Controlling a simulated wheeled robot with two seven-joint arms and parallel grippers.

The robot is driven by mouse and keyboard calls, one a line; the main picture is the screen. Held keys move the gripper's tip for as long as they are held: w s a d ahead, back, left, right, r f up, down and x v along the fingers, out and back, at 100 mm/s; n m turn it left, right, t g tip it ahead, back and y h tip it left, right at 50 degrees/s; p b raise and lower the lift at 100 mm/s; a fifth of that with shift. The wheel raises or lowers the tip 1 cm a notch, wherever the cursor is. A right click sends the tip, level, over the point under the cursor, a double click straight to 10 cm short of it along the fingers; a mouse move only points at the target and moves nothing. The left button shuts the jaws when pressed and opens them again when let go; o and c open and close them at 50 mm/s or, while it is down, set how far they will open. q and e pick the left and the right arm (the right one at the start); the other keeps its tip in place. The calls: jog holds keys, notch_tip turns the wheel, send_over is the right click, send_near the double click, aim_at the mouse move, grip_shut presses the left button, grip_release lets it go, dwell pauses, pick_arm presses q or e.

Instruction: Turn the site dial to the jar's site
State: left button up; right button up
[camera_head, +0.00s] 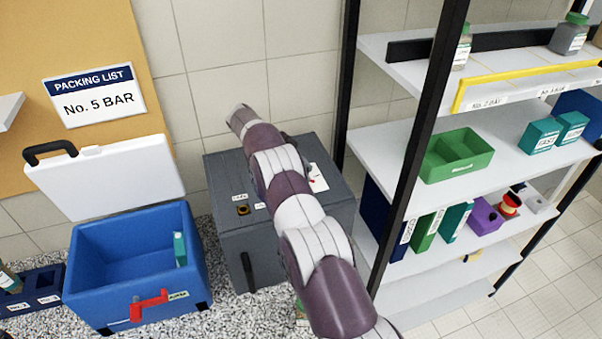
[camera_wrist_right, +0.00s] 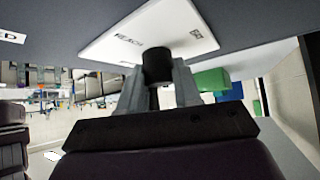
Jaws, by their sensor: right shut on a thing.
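The site dial is a black knob (camera_wrist_right: 157,66) on a white plate (camera_wrist_right: 115,35) in the right wrist view. One word on the plate looks like "BEACH"; the other lettering is too small to read. My right gripper (camera_wrist_right: 159,88) is shut on the knob, a finger on each side. My left gripper is not in view.
A blue case (camera_head: 95,300) with a raised white lid (camera_head: 110,175) stands left of the grey box. Another jar (camera_head: 9,280) is at the far left. A shelf rack with a black post (camera_head: 405,200) and a green bin (camera_head: 440,172) stands close on the right.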

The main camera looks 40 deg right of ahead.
jog(key=shift+m, duration=0.3)
dwell(0.4)
jog(key=o, duration=1.1)
jog(key=shift+c, duration=0.2)
jog(key=shift+s+d, duration=0.15)
